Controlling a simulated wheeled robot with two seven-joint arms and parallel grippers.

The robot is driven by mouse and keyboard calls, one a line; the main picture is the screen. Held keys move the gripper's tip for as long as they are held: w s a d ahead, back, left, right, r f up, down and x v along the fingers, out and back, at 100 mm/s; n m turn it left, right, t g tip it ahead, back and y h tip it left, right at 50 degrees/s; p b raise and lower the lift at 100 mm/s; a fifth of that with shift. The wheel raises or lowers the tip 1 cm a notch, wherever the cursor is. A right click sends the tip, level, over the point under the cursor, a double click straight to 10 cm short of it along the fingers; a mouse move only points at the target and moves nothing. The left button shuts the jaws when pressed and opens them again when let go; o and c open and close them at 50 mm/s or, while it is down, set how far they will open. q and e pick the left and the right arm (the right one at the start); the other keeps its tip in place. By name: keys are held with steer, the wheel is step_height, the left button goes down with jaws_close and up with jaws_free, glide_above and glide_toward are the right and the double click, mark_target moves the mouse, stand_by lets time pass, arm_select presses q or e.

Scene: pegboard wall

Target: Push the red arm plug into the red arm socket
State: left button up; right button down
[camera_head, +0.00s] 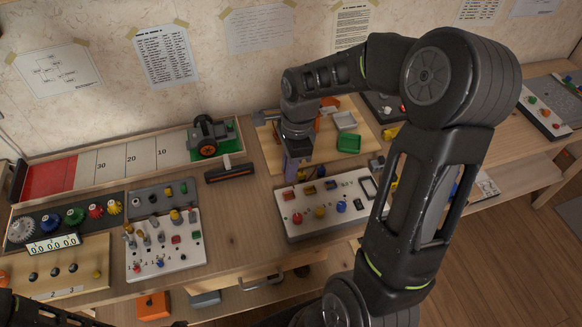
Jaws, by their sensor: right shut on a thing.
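A white board (337,224) lies on the table in the middle. It has a back row of small coloured pieces, with a red one (288,194) at the left end, and a front row with red, yellow and blue knobs. My right gripper (291,177) points down over the board's back left corner, just above the red piece. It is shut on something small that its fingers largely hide. I cannot tell whether the red piece is the red arm plug or its socket, nor how deep any plug sits. My left gripper is not in view.
A wooden board (268,150) with a green tray (348,143) lies behind my right gripper. A panel of switches (170,262) stands to the left, beyond a strip of bare table. A black-headed tool (230,172) lies behind that strip.

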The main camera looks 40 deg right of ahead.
steer(key=shift+s+a, duration=0.1)
steer(key=shift+s, duration=0.1)
steer(key=b, duration=0.4)
glide_above(289, 197)
steer(key=shift+f, duration=2.65)
steer(key=shift+f+b, duration=0.8)
steer(key=shift+f, duration=0.1)
steer(key=c, duration=1.3)
jaws_free()
steer(key=shift+c, duration=0.2)
steer(key=shift+r+p, duration=1.95)
steer(key=shift+r, duration=0.6)
